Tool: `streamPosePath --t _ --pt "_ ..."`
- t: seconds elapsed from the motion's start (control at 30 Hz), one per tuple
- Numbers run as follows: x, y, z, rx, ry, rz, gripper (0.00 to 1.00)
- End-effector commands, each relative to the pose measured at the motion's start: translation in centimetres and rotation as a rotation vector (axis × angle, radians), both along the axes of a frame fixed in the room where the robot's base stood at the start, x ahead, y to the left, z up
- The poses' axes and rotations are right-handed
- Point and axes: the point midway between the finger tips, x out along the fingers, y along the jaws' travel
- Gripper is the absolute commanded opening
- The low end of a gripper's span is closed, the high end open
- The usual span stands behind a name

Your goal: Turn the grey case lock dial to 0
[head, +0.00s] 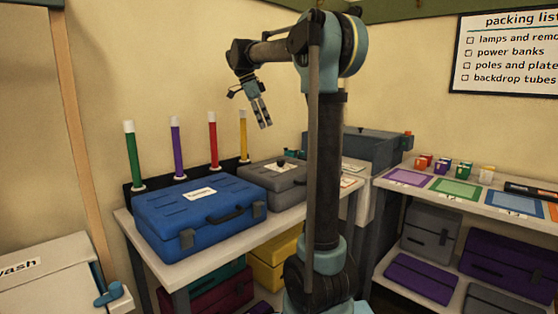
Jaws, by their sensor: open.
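The grey case (262,178) lies on the white table, to the right of a larger blue case (200,212). A small dark knob, which looks like the lock dial (281,163), stands on its lid. The dial's marks and setting are too small to read. Part of the case's right side is hidden behind my arm. My gripper (263,114) is open and empty. It hangs in the air above the back of the table, above and to the left of the dial, with its fingers pointing down. It touches nothing.
Red, purple, green and yellow upright tubes (174,148) stand behind the cases. A large grey box (375,148) is at the back right. A shelf (470,200) at right carries coloured mats and small boxes. The air around my gripper is free.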

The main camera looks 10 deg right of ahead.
Motion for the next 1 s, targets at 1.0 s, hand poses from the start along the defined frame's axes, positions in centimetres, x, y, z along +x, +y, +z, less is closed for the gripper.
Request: streamPosePath --t 1.0 --pt "0.5 -4.3 -11.3 -0.019 -0.019 -0.063 0.47"
